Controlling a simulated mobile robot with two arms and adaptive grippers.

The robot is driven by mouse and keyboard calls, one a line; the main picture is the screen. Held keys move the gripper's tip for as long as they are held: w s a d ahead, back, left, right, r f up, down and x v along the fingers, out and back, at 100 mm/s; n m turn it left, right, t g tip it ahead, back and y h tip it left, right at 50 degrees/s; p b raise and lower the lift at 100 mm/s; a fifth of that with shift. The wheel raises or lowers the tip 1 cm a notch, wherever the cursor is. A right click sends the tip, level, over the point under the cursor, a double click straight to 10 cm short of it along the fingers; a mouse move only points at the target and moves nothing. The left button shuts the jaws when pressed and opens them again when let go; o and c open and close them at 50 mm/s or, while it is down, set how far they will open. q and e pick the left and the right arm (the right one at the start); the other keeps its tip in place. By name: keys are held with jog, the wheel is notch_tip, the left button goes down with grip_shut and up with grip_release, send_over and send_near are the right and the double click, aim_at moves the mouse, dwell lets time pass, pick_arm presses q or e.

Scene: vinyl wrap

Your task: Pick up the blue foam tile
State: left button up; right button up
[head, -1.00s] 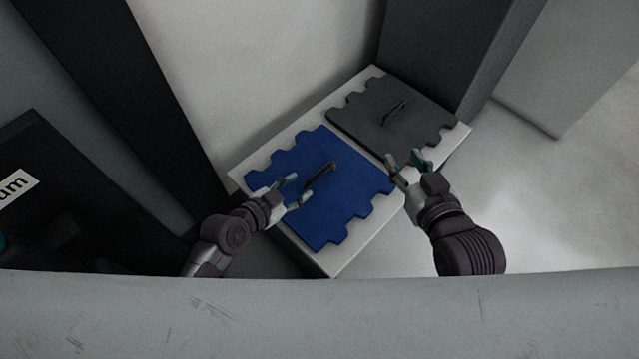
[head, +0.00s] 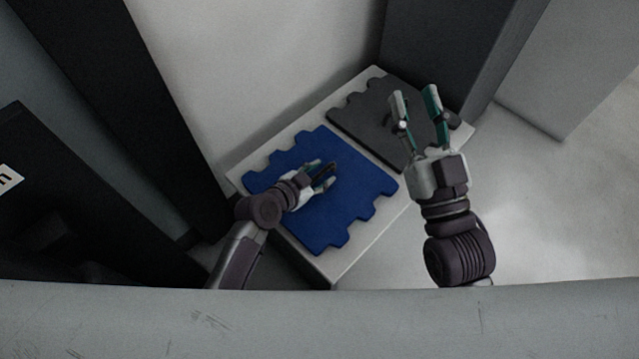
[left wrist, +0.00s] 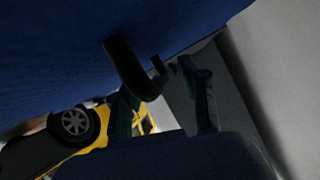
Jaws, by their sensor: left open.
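The blue foam tile (head: 345,205) lies flat on a pale platform, its dark handle (head: 326,171) near the middle. My left gripper (head: 325,173) is open over the tile, its fingers at the handle. In the left wrist view the tile (left wrist: 60,50) fills the upper part, and the handle (left wrist: 128,68) appears around the gap between the open fingers (left wrist: 163,105). Whether they touch it is unclear. My right gripper (head: 416,100) is open and empty, in front of the grey tile in the head view.
A dark grey foam tile (head: 365,115) lies beside the blue one on the pale platform (head: 365,245). Dark upright panels stand at the left and back right. A yellow vehicle with a black wheel (left wrist: 75,125) shows in the left wrist view. Floor at the right is clear.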

pick_arm(q)
grip_shut()
dwell(0.6)
